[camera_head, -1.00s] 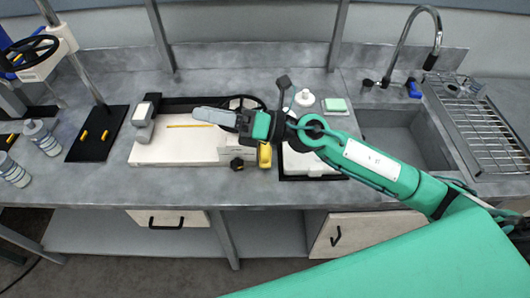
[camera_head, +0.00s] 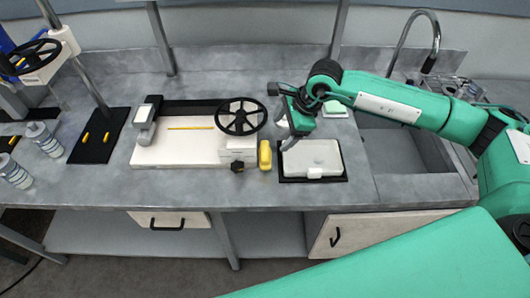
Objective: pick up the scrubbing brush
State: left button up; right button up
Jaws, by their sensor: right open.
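No scrubbing brush can be made out clearly now. The gripper and forearm cover the area behind the tray, where a small white rounded object stood in the earlier view. A green-and-white sponge-like block (camera_head: 335,107) shows partly below my right arm. My left gripper is not in view.
A white case (camera_head: 313,157) lies on the black tray. Left of it are a yellow object (camera_head: 265,155), a black handwheel (camera_head: 240,117) and a white machine bed (camera_head: 175,150). A sink (camera_head: 405,150) lies to the right. Bottles (camera_head: 42,138) stand far left.

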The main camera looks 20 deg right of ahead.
aim_at(268, 147)
jog(key=p+x, duration=0.1)
jog(key=x, duration=0.3)
jog(key=shift+a+f, duration=0.15)
jog(key=shift+f, duration=0.05)
jog(key=p+x, duration=0.3)
jog(key=x, duration=0.1)
jog(key=shift+a, duration=0.15)
jog(key=shift+w+a+f, duration=0.1)
jog(key=shift+a+f, duration=0.05)
jog(key=shift+f, duration=0.4)
jog(key=c, duration=0.8)
jog(key=shift+w, duration=0.1)
